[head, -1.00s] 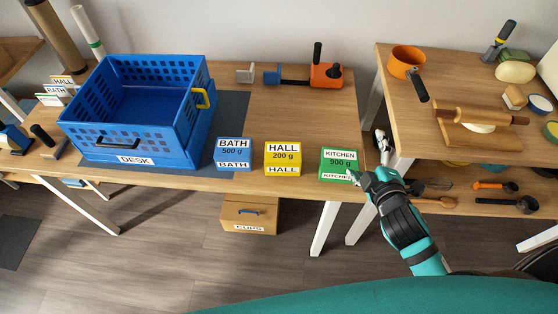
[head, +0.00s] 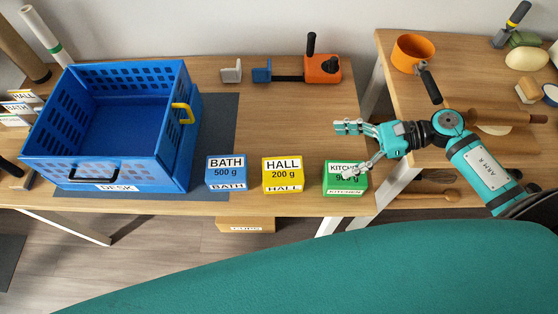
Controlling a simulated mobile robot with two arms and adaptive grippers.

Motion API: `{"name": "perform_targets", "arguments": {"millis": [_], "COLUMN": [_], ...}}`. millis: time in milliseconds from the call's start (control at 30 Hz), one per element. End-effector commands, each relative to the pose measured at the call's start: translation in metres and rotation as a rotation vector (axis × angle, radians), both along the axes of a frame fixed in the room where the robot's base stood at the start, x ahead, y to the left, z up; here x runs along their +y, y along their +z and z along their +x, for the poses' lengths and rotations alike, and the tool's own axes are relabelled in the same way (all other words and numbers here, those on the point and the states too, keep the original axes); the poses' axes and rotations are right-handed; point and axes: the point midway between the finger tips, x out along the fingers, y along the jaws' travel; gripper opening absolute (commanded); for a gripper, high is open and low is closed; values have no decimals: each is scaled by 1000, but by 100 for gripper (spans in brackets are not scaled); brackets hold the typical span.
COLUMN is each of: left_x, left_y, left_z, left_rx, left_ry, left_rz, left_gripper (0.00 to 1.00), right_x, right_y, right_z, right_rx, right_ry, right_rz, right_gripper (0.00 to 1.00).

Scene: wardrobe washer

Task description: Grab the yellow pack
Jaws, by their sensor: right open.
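The yellow pack (head: 283,174), labelled HALL 200 g, stands upright on the wooden table between the blue BATH pack (head: 226,173) and the green KITCHEN pack (head: 346,178). My right gripper (head: 343,150) is open and empty. It comes in from the right, with its fingers pointing left. One finger reaches above and behind the green pack, and the other passes in front of part of the green pack's label. The gripper is to the right of the yellow pack and apart from it. My left gripper is not in view.
A blue DESK crate (head: 175,143) with a yellow handle stands on a dark mat (head: 217,110) at the left. An orange clamp-like tool (head: 322,69) lies at the back. A second table at the right holds an orange pot (head: 412,50).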

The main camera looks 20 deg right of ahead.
Motion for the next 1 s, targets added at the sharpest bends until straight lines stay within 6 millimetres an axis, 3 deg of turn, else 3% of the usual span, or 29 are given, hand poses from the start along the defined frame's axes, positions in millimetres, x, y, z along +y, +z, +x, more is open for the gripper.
{"name": "perform_targets", "arguments": {"millis": [167,600,867,1000], "left_x": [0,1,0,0], "left_y": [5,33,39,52], "left_z": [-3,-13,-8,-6], "left_rx": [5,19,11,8], "left_ry": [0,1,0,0], "left_rz": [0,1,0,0], "left_gripper": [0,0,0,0], "right_x": [7,90,109,126], "right_y": [-7,-39,-49,-50], "right_z": [-4,14,18,21], "right_rx": [-7,-6,-6,-5], "right_ry": [49,45,44,45], "right_rz": [-32,-27,-29,-25], "right_gripper": [96,96,96,96]}}
